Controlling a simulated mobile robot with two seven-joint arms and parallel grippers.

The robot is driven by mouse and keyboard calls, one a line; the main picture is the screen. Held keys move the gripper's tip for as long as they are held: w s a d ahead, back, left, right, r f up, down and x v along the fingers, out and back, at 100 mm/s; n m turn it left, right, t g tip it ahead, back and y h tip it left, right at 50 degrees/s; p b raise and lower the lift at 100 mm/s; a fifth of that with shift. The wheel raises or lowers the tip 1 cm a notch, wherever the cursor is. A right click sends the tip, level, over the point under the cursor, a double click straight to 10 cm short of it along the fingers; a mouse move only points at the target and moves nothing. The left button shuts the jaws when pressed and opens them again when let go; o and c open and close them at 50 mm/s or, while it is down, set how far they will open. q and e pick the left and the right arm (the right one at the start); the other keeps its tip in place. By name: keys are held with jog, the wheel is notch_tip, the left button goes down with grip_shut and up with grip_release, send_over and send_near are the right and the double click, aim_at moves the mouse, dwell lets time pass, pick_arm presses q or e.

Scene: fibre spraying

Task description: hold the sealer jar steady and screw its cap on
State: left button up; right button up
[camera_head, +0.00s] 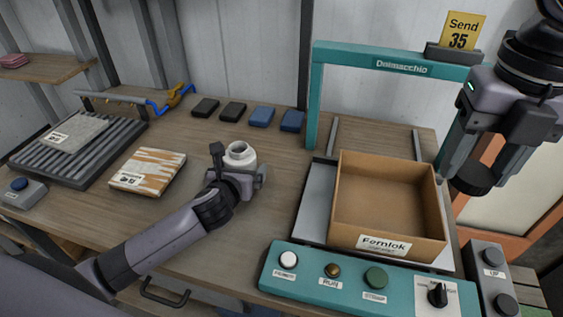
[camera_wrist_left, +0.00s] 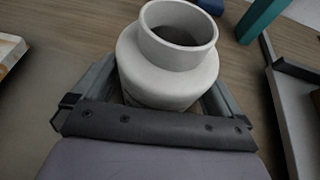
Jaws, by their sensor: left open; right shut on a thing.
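The sealer jar (camera_head: 240,154) is white with an open, uncapped mouth. It stands upright on the wooden table, left of the cardboard box. My left gripper (camera_head: 238,171) is low at the jar, its open fingers on either side of the jar's body. The left wrist view shows the jar (camera_wrist_left: 168,62) between the fingers (camera_wrist_left: 160,92); contact cannot be told. My right gripper (camera_head: 471,166) is raised at the right, beyond the box's right edge. It is shut on a dark round cap (camera_head: 473,180), well away from the jar.
An open cardboard box (camera_head: 387,244) sits in a teal-framed machine (camera_head: 314,100) with a button panel (camera_head: 310,270) in front. Left are a patterned board (camera_head: 148,170) and a ribbed grey tray (camera_head: 118,132). Several dark and blue pads (camera_head: 262,117) lie behind the jar. Table around the jar is clear.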

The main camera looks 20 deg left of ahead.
pick_arm(q)
jog(key=c, duration=1.1)
jog(key=shift+o, duration=0.2)
jog(key=shift+r, duration=0.1)
